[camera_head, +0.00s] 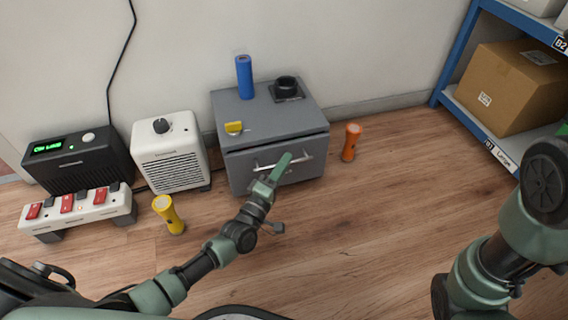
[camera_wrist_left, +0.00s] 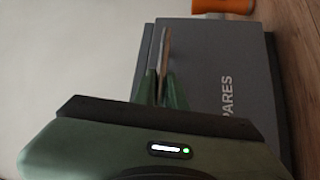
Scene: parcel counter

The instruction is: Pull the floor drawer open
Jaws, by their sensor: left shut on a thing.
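The floor drawer is in a grey cabinet (camera_head: 268,134) standing on the floor against the wall. Its grey front (camera_head: 240,178) carries a pale bar handle (camera_head: 302,157), and it stands slightly proud of the body at most. My left gripper (camera_head: 283,163) is at the handle's middle, shut on it. In the left wrist view the green fingers (camera_wrist_left: 163,88) close on the handle bar (camera_wrist_left: 163,50) beside the grey front (camera_wrist_left: 205,70), which has lettering ending in "PARES". My right gripper does not show clearly; only my right arm is in the head view.
A blue cylinder (camera_head: 244,77), a black holder (camera_head: 287,88) and a yellow item (camera_head: 233,128) are on the cabinet top. An orange flashlight (camera_head: 351,142) stands right of it, a yellow flashlight (camera_head: 168,214) front left. A white heater (camera_head: 168,152) is at left. Floor in front is clear.

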